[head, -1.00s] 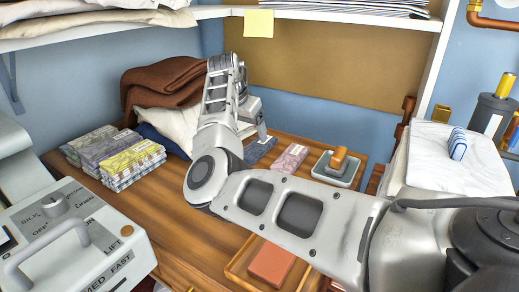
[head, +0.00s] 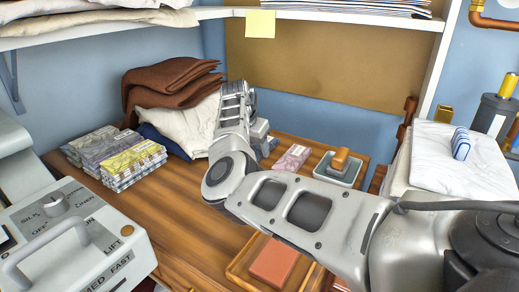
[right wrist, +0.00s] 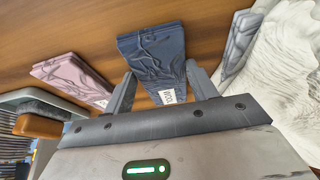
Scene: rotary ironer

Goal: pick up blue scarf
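The blue scarf (right wrist: 152,50) is a dark blue folded cloth with a white "WOOL" label, lying on the wooden table in the right wrist view. In the head view it is mostly hidden behind my right gripper (head: 262,132). In the right wrist view my right gripper (right wrist: 160,84) is open, its two fingers apart at either side of the scarf's labelled near end. I cannot tell whether the fingers touch the cloth. My left gripper is not in view.
A pink folded cloth (head: 293,158) and a grey tray with a wooden-handled tool (head: 339,167) lie right of the scarf. A white cloth (head: 183,128) and brown blankets (head: 172,82) are at left. A shelf (head: 330,16) hangs above.

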